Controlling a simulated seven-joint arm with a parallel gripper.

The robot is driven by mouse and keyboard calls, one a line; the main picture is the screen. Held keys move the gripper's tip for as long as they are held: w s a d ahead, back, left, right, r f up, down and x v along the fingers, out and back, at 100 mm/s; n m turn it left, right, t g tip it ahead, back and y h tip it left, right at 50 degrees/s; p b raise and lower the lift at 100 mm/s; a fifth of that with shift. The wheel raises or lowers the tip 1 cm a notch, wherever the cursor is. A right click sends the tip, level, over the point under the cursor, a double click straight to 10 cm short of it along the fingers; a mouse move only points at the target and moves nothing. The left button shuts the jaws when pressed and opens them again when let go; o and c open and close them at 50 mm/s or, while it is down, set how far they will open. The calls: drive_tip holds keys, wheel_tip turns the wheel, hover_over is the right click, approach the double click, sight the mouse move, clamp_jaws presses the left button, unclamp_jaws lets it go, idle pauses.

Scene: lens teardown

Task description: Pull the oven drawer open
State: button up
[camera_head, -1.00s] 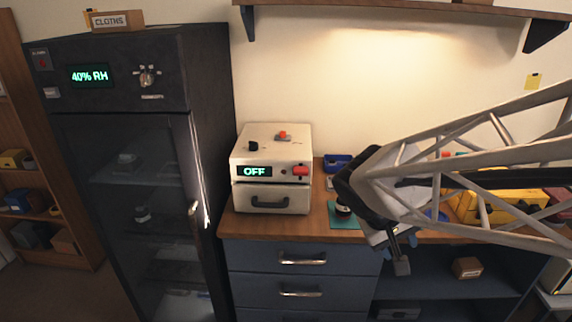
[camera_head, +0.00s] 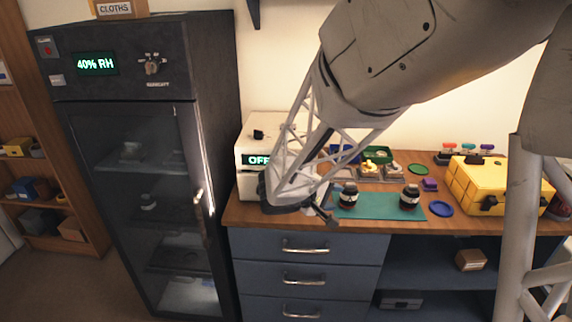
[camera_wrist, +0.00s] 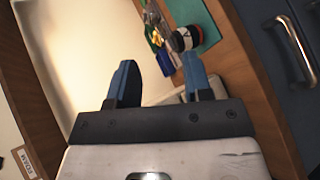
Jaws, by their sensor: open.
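The white oven (camera_head: 250,145) stands on the wooden counter at its left end, its display lit, reading OFF as far as it shows. Its lower drawer (camera_head: 249,187) looks shut; my arm hides its right part and its dark handle. My gripper (camera_head: 323,213) is in front of the oven, to the right, above the counter's front edge. In the wrist view my gripper (camera_wrist: 160,82) is open and empty, its two blue-black fingers apart. I cannot make out the oven drawer or its handle in the wrist view.
A tall dark cabinet (camera_head: 120,90) with a glass door stands left of the counter. A teal mat (camera_head: 379,206) with dark lenses (camera_head: 409,196) lies right of my gripper. A yellow case (camera_head: 478,185) is farther right. Blue drawers (camera_head: 270,245) with metal handles are below.

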drive_tip(key=w+a+f+n+t+y, duration=0.2)
drive_tip(key=w+a+f+n+t, duration=0.1)
drive_tip(key=a, duration=0.7)
drive_tip(key=w+a+f+n+t+y, duration=0.2)
drive_tip(key=w+a+f+n+t, duration=0.1)
drive_tip(key=a+f, duration=0.5)
drive_tip(key=w+a+t, duration=0.1)
drive_tip(key=w+a, duration=0.1)
drive_tip(key=shift+w+a+n, duration=0.25)
drive_tip(key=shift+w+n, duration=0.05)
drive_tip(key=shift+w+d+f, duration=0.1)
drive_tip(key=shift+x, duration=3.8)
clamp_jaws()
